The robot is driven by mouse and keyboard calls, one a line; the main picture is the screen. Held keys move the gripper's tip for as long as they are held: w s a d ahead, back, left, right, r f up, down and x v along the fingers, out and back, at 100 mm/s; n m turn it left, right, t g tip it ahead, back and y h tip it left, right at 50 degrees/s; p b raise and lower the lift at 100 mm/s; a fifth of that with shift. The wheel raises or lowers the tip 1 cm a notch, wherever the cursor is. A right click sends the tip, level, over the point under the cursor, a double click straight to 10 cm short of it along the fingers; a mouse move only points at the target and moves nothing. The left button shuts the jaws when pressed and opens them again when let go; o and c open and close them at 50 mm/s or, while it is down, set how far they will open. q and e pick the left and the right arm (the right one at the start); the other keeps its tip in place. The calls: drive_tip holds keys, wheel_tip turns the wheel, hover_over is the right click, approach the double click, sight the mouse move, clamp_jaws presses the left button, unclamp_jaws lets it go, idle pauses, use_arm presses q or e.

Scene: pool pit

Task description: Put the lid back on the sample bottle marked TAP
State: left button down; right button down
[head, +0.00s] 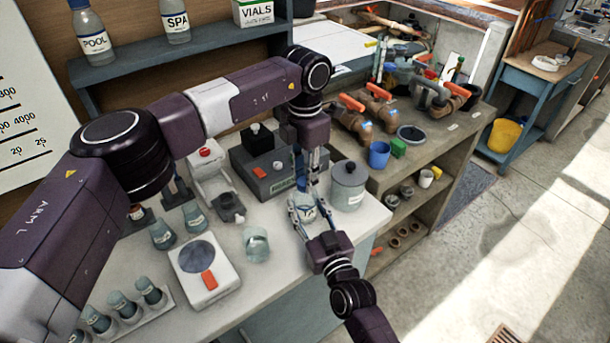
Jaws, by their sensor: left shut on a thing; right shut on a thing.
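A small clear bottle with a blue-marked label (306,208) stands near the right front edge of the white bench. The marking on its label is too small to read. My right gripper (304,212) reaches in from the front and is shut on this bottle, one finger on each side. My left gripper (308,184) points straight down over the bottle's mouth. It is shut on the lid, which is mostly hidden between the fingers; I cannot tell whether it touches the bottle. Bottles marked POOL (95,35) and SPA (175,22) stand on the blue shelf.
A grey lidded canister (348,187) stands close right of the bottle. A dark grey box (262,170) is behind. A clear beaker (256,243) and a white scale-like device (206,270) stand left, with several small bottles in a rack (130,318). The bench front between is clear.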

use_arm(q)
drive_tip(key=m, duration=1.3)
drive_tip(key=shift+m, duration=0.3)
drive_tip(key=c, duration=1.5)
unclamp_jaws()
wheel_tip(320, 180, up, 12)
use_arm(e)
drive_tip(key=c, duration=1.1)
unclamp_jaws()
drive_tip(key=shift+c, duration=0.2)
